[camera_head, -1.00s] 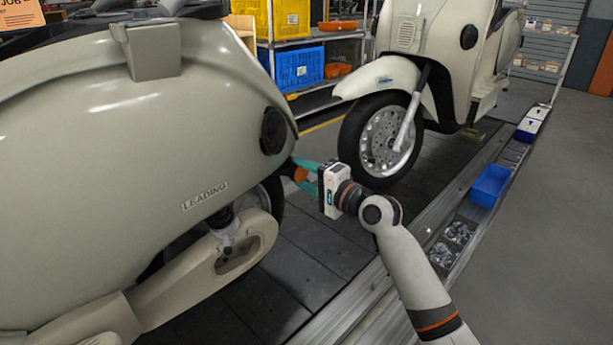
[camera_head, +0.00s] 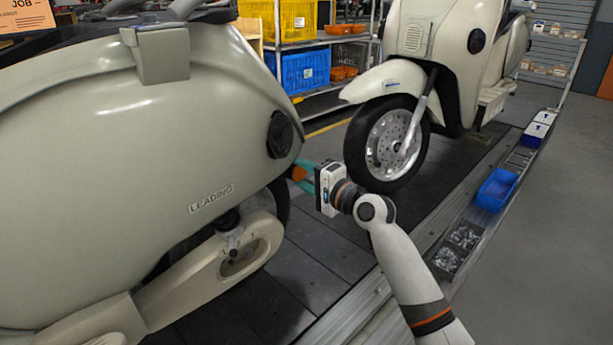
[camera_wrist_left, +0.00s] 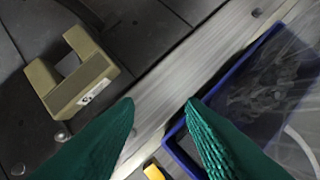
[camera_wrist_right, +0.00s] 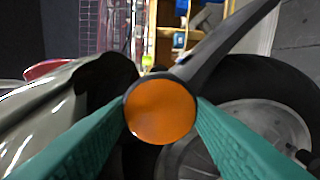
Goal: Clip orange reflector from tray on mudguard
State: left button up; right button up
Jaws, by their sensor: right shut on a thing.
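The round orange reflector (camera_wrist_right: 160,110), with a dark rim, is between the tips of my right gripper (camera_wrist_right: 160,118), which is shut on it. In the head view the right gripper (camera_head: 304,173) is at the rear of the near scooter (camera_head: 150,160), with the reflector (camera_head: 299,174) by its tail. In the right wrist view a dark curved part (camera_wrist_right: 215,52), perhaps the mudguard, rises behind the reflector beside a tyre; I cannot tell if they touch. My left gripper (camera_wrist_left: 160,110) is open and empty above the conveyor edge, beside a blue tray (camera_wrist_left: 183,160). It is out of the head view.
A second scooter (camera_head: 460,60) stands behind on the slat conveyor. Blue bins (camera_head: 497,188) and trays of small parts line the right edge. A shelf with yellow (camera_head: 290,20) and blue crates stands at the back. A tan bracket-like block (camera_wrist_left: 72,75) lies below the left gripper.

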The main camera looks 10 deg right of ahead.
jog(key=shift+w+a, duration=0.2)
jog(key=shift+w, duration=0.05)
dwell(0.6)
pick_arm(q)
jog(key=shift+s, duration=0.3)
pick_arm(e)
jog(key=shift+w, duration=0.1)
dwell(0.3)
jog(key=o, duration=1)
jog(key=shift+a, duration=0.1)
pick_arm(q)
jog(key=shift+a, duration=0.1)
pick_arm(e)
jog(key=shift+s+d, duration=0.25)
jog(key=shift+s, duration=0.05)
jog(key=p+v, duration=0.1)
jog(key=v, duration=0.2)
pick_arm(q)
jog(key=shift+s+a+r+g+p, duration=0.2)
jog(key=shift+s+r+g+p, duration=0.4)
jog(key=shift+s, duration=0.25)
pick_arm(e)
jog(key=v, duration=0.8)
jog(key=shift+s, duration=0.15)
